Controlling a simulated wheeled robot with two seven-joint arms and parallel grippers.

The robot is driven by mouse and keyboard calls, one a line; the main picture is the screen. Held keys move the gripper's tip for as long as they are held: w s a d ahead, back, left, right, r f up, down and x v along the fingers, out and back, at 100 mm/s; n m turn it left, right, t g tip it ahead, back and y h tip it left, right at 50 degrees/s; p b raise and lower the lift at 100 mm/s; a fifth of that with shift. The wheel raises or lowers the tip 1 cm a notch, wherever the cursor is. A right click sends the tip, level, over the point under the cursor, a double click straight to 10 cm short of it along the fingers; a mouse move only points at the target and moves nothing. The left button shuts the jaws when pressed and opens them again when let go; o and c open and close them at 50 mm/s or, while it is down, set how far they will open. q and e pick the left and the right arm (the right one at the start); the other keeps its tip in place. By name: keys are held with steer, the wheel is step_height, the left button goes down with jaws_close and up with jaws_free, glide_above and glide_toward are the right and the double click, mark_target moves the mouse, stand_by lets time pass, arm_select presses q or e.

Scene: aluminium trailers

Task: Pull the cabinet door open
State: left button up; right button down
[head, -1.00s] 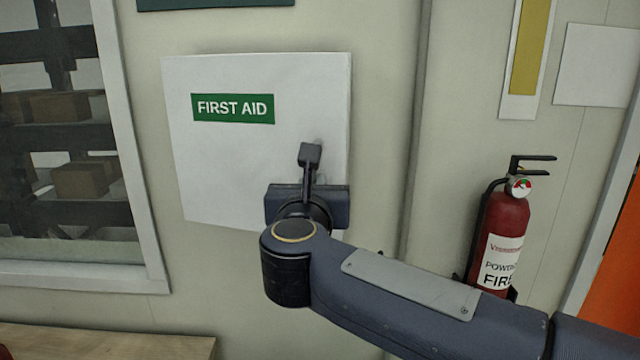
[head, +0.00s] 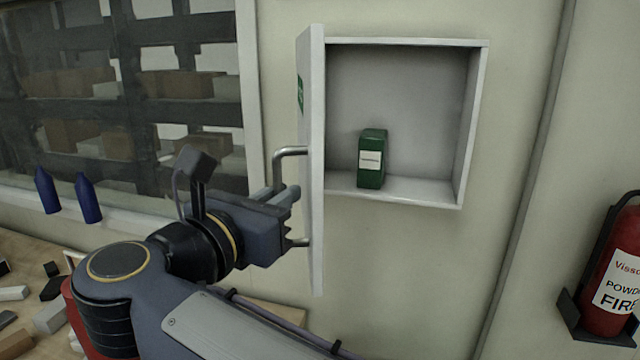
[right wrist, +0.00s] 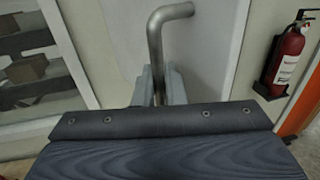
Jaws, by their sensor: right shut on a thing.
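The white first aid cabinet (head: 474,130) is on the wall, and its interior is in plain view in the head view. Its door (head: 316,230) is swung wide to the left, hinged on the left side and seen nearly edge-on. A green box with a white label (head: 372,172) stands inside on the cabinet floor. My right gripper (head: 288,196) is shut on the metal bar handle (head: 292,151) on the door's outer face. In the right wrist view the handle (right wrist: 160,40) rises from between the fingers (right wrist: 158,88). My left gripper is not in view.
A red fire extinguisher (head: 612,270) hangs on the wall at the right. A window (head: 120,100) is at the left. Below it are two blue bottles (head: 88,200) and a wooden bench (head: 20,232) with scattered items. The wall below the cabinet is bare.

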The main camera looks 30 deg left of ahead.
steer(key=shift+s+a+r+m+h+p, duration=0.1)
steer(key=shift+s+a+m+h+p, duration=0.15)
steer(key=shift+a+h+p, duration=0.35)
steer(key=shift+s+a+f+m+h+p, duration=0.1)
steer(key=shift+s+a+m+h+p, duration=0.2)
steer(key=shift+a, duration=0.55)
steer(key=shift+s+a+r+m+h+p, duration=0.15)
steer(key=shift+a+m+h+p, duration=0.1)
steer(key=shift+a+h+p, duration=0.35)
steer(key=shift+a, duration=0.1)
steer(key=c, duration=1.6)
jaws_free()
steer(key=shift+w, duration=0.1)
steer(key=shift+c, duration=0.2)
steer(key=s+a+b, duration=0.1)
steer(key=s+b, duration=0.1)
steer(key=s, duration=0.6)
